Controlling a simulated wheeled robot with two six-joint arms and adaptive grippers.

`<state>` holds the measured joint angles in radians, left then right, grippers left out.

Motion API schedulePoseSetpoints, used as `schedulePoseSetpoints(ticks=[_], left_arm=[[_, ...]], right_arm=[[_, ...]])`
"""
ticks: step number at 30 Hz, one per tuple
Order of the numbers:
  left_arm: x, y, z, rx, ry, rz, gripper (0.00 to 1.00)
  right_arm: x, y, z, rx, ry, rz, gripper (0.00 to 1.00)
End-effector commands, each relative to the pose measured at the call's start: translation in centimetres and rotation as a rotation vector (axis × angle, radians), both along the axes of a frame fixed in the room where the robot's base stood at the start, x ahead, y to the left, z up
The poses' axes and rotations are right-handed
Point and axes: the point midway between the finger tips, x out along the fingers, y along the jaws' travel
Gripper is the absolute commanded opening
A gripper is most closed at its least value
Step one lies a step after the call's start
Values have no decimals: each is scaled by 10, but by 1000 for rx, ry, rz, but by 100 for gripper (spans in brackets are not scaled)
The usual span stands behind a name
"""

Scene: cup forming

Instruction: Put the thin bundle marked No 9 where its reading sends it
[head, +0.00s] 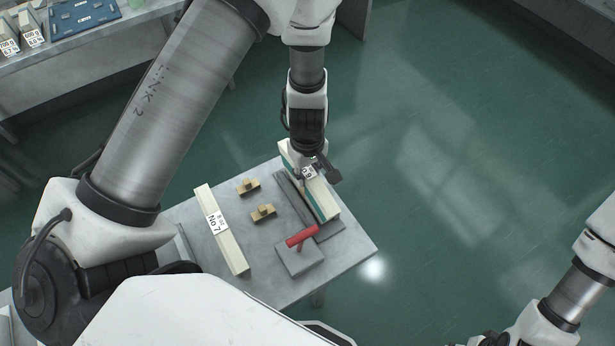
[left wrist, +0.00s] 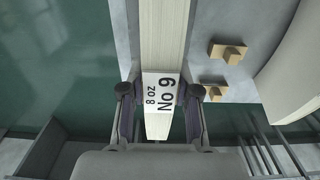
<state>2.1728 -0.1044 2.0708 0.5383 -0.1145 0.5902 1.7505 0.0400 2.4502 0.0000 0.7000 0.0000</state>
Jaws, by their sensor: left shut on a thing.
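The thin pale bundle marked No 9, 8 oz (left wrist: 163,40) is between the two fingers of my left gripper (left wrist: 160,104) in the left wrist view, with its white label facing the camera. My left gripper (head: 320,168) is shut on this bundle (head: 326,206) near its label in the head view. The bundle lies along the right edge of the small grey table (head: 350,252), beside a dark grey slotted piece (head: 293,203); a teal band shows along it. I cannot tell whether it is lifted. My right arm enters at the lower right; its fingers are out of frame.
A pale bundle marked No 7 (head: 232,250) lies on the table's left. Two small tan knobbed blocks (head: 249,187) (head: 263,213) sit between. A red-handled tool (head: 301,237) is on a grey plate (head: 298,262) in front. A bench (head: 75,75) stands back left with labelled pieces and a blue panel (head: 85,14).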

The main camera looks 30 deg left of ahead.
Motion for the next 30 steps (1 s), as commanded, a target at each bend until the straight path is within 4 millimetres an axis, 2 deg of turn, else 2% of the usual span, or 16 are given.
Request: schedulePoseSetpoints(ticks=[1, 3, 14, 15, 16, 17, 25, 30], left_arm=[[0, 0, -13, -1, 1, 2, 0], [0, 0, -19, -1, -1, 1, 0], [1, 0, -23, 0, -1, -1, 0], [0, 0, -22, -1, -1, -1, 41], [0, 0, -21, -1, -1, 0, 52], [0, 0, -21, -1, -1, -1, 56], [0, 0, -20, -1, -1, -1, 56], [1, 0, -2, -1, -3, -2, 56]], right_arm=[[0, 0, -7, 0, 0, 0, 60], [0, 0, -8, 0, 1, 0, 60], [0, 0, -12, 0, 0, 0, 60], [0, 0, -10, 0, 0, 0, 60], [0, 0, -10, 0, 0, 0, 60], [0, 0, -10, 0, 0, 0, 60], [0, 0, -9, 0, 0, 0, 60], [0, 0, 0, 0, 0, 0, 60]])
